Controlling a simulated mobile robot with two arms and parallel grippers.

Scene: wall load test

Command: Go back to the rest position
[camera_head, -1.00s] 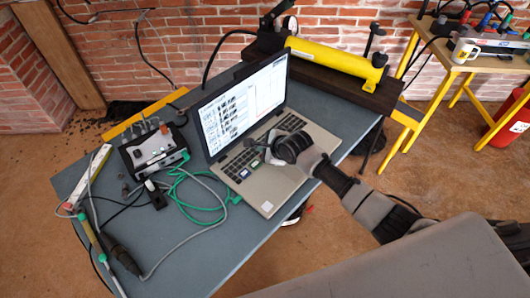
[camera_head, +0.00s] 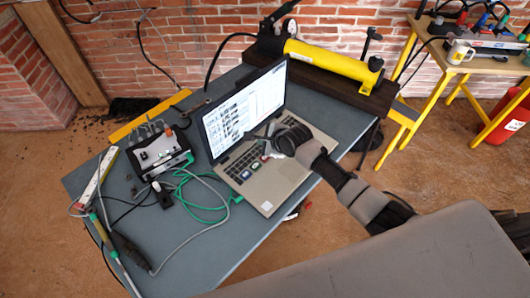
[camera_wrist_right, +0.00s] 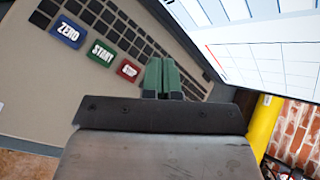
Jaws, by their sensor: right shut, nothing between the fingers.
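My right gripper (camera_head: 264,141) reaches in from the right and hangs over the keyboard of the open laptop (camera_head: 285,184). In the right wrist view its two green fingertips (camera_wrist_right: 161,75) are together with nothing between them. Beyond them, three labelled keys lie on the laptop: a blue ZERO key (camera_wrist_right: 68,31), a green START key (camera_wrist_right: 102,53) and a red STOP key (camera_wrist_right: 128,69). The laptop screen (camera_head: 243,108) is lit with a table and a chart. Whether the fingertips touch the laptop cannot be told. My left gripper is not in view.
The laptop stands on a grey-blue table (camera_head: 225,255). A control box (camera_head: 160,150) with cables and a power strip (camera_head: 98,178) lie left of it. A yellow cylinder (camera_head: 332,61) lies behind it. A yellow-legged bench (camera_head: 487,66) with a mug (camera_head: 460,52) stands at the right.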

